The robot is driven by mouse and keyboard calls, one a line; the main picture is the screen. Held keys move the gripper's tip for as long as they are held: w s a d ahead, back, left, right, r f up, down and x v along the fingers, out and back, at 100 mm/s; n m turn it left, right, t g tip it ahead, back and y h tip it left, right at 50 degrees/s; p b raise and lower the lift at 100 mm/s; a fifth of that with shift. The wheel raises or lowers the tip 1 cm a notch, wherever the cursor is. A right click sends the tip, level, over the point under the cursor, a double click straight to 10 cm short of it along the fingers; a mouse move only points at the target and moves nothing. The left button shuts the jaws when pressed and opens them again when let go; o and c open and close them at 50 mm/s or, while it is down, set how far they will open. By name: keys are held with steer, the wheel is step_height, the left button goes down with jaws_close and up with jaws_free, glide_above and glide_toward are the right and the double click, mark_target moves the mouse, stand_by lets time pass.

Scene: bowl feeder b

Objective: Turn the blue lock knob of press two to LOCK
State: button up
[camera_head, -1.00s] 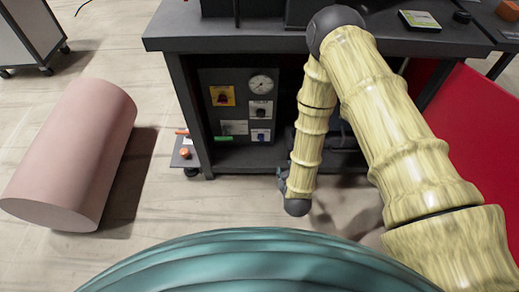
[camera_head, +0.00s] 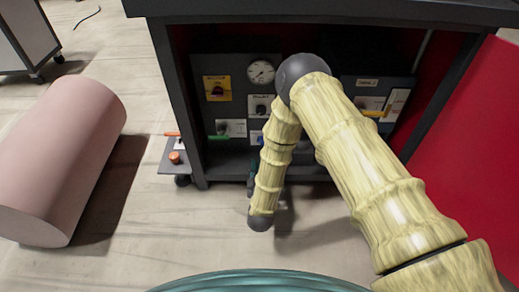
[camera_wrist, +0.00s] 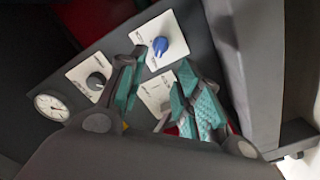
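The blue knob (camera_wrist: 160,45) sits on a white plate (camera_wrist: 172,31) in the wrist view. The lettering is too small to read, so I cannot tell its setting or press number. My gripper (camera_wrist: 162,68) is open, its two teal fingers apart, with the blue knob just beyond the gap between their tips. Nothing is held, and I see no clear contact with the knob. In the head view, my arm largely hides the gripper, low in front of the left control panel (camera_head: 239,100).
A black knob (camera_wrist: 96,81) and a gauge (camera_wrist: 51,106) are left of the fingers. A green handle (camera_head: 218,137) and a yellow handle (camera_head: 375,113) stick out from the panels. A red panel (camera_head: 463,150) stands right. A pink cylinder (camera_head: 62,155) lies on the floor at left.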

mark_target(260, 143)
steer(key=w+b, duration=0.5)
steer(key=w, duration=0.4)
steer(key=shift+w+f, duration=0.1)
steer(key=shift+w, duration=0.8)
steer(key=shift+c, duration=0.4)
steer(key=c, duration=0.6)
